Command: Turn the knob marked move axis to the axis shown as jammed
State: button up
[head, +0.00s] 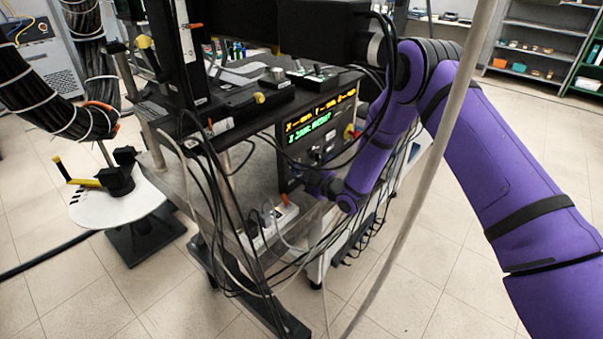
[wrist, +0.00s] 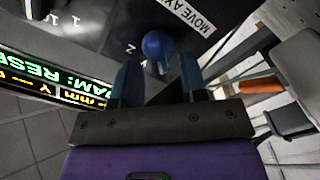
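The control box has a lit display (head: 320,120) with a yellow row of X, Y and Z values in mm. Below it, a green line appears to read "Z JAM: RESET?". The display shows in part, upside down, in the wrist view (wrist: 50,80). A round blue knob (wrist: 157,44) sits on the dark panel near the white words "MOVE AXIS", with a letter Z at its left. Where it points is unclear. My gripper (wrist: 158,64) is open, one finger on each side of the knob's near edge; contact cannot be told. In the head view my gripper (head: 320,184) is at the box's lower front.
Cables hang in front of the bench (head: 225,165) and below the box. A white power strip (head: 275,220) lies near my gripper. A pale cable crosses before my arm. A round white table (head: 115,205) stands at left. Floor at right is clear.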

jog(key=shift+w+a, duration=0.3)
jog(key=shift+a, duration=0.1)
grip_shut()
